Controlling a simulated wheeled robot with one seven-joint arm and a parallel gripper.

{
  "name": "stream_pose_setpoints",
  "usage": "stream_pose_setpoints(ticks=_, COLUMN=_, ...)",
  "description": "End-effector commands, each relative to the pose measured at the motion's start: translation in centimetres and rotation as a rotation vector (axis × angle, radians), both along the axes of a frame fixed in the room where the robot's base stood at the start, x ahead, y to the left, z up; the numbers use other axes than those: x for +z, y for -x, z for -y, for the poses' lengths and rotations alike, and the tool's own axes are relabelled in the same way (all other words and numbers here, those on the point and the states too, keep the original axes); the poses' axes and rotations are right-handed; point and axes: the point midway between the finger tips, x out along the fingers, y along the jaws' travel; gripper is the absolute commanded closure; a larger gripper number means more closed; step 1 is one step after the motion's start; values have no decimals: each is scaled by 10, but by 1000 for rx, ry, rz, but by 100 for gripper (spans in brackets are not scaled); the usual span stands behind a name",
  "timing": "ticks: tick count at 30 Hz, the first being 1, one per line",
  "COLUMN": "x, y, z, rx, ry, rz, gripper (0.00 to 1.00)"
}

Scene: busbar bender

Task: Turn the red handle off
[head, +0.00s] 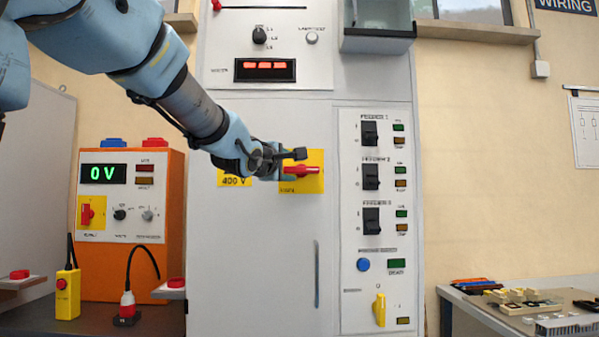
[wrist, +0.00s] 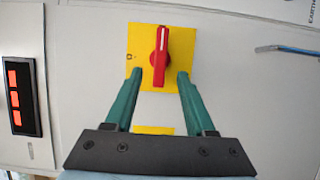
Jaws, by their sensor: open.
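The red handle (head: 301,170) is on a yellow plate (head: 316,184) on the front of the grey cabinet. In the head view it lies horizontal, partly hidden behind my gripper (head: 287,165). In the wrist view the red handle (wrist: 160,57) points along the picture's vertical, with a white line on it. My gripper (wrist: 158,78) is open, its two green fingers apart on either side of the handle's lower end. I cannot tell whether a finger touches the handle.
An orange unit (head: 130,220) with a 0 V display and its own red switch (head: 86,214) stands at the left. Breaker switches (head: 371,177) and a yellow knob (head: 379,310) are right of the handle. A vertical door handle (head: 317,274) is below.

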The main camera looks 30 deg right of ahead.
Motion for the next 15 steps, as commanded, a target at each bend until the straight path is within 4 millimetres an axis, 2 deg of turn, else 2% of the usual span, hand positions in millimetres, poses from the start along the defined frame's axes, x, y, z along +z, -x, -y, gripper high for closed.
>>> stream_pose_setpoints(ticks=3, x=-1, y=-17, z=18, rx=-1, ry=-2, rz=-2, gripper=45)
stream_pose_setpoints(ticks=9, x=0, y=-39, z=42, rx=0, ry=-2, rz=-2, gripper=45)
stream_pose_setpoints(ticks=15, x=0, y=-50, z=54, rx=1, ry=-1, rz=-1, gripper=45)
